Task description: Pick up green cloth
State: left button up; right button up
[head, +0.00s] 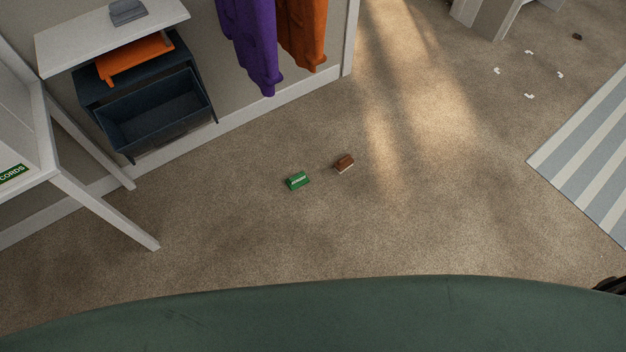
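A small green item (298,180) with white lettering lies on the carpet near the middle of the head view. It looks like a flat block or packet; I cannot tell whether it is cloth. A small brown brush-like block (344,163) with a pale underside lies just to its right, apart from it. Neither of my grippers can be made out. A dark part shows at the lower right edge, too cut off to identify.
A white desk (103,209) stands at the left, by a shelf with a dark open drawer (158,112). Purple (248,40) and orange (303,35) garments hang at the back. A striped rug (590,150) lies right.

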aim_at(296, 181)
jog(key=i+l+u, duration=0.1)
jog(key=u, duration=0.6)
jog(key=i+l+u, duration=0.3)
jog(key=l, duration=0.35)
jog(key=l+u, duration=0.3)
jog(key=l, duration=0.3)
jog(key=i+l+u, duration=0.1)
jog(key=l+u, duration=0.15)
jog(key=l, duration=0.45)
